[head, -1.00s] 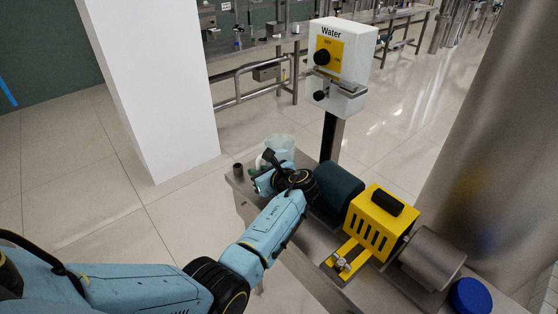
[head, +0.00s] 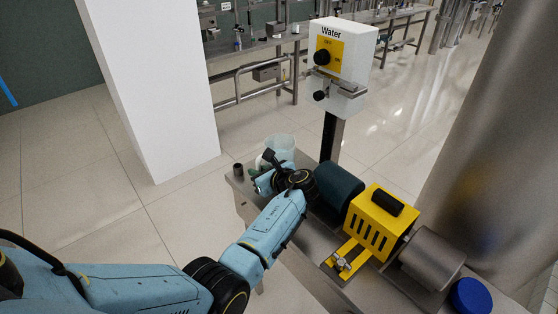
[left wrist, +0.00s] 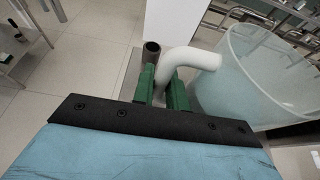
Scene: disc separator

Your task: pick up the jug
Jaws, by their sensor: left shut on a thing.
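The jug (head: 281,146) is translucent and pale, and stands at the far left end of the metal bench in the head view, partly hidden by my left gripper. In the left wrist view the jug body (left wrist: 262,78) is at the right, and its white curved handle (left wrist: 190,60) runs between the green fingers. My left gripper (left wrist: 164,88) is shut on the handle. In the head view my left gripper (head: 262,178) is at the jug's near side. My right gripper is not in view.
A short dark pipe (head: 238,170) stands at the bench corner, left of the jug; it also shows in the left wrist view (left wrist: 151,52). A white Water control box (head: 342,50) on a post stands behind. A dark motor and yellow guard (head: 378,222) lie to the right.

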